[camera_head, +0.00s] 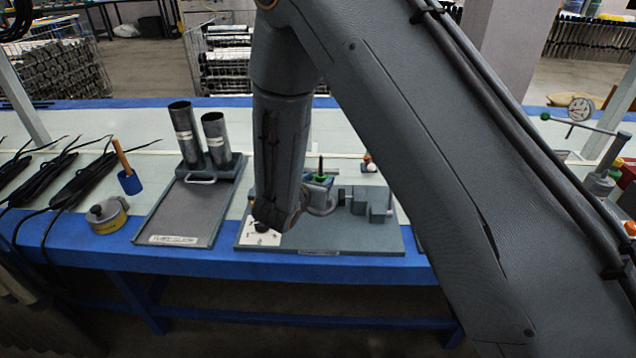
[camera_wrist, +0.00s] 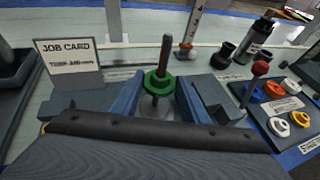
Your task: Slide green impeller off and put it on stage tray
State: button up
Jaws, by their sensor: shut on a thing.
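The green impeller (camera_wrist: 158,84) is a flanged ring around an upright dark shaft with a reddish upper part (camera_wrist: 165,50). The shaft rises through it, and a pale round base shows below. My gripper (camera_wrist: 160,92) has one blue finger on each side of the impeller and is shut on it. In the head view the impeller (camera_head: 319,177) shows small beside my wrist, above the grey fixture plate (camera_head: 350,238). In the wrist view a dark tray (camera_wrist: 267,128) at right has a partly cut-off label that seems to begin "STAGE".
A job card (camera_wrist: 68,58) stands at left in the wrist view. Grey stepped blocks (camera_head: 370,203) sit right of the shaft. Another tray (camera_head: 186,212) with two upright tubes is at left. My arm hides much of the right.

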notch_tip(320, 180, up, 12)
jog(key=p, duration=0.6)
dwell(1.6)
jog(key=shift+f, duration=0.15)
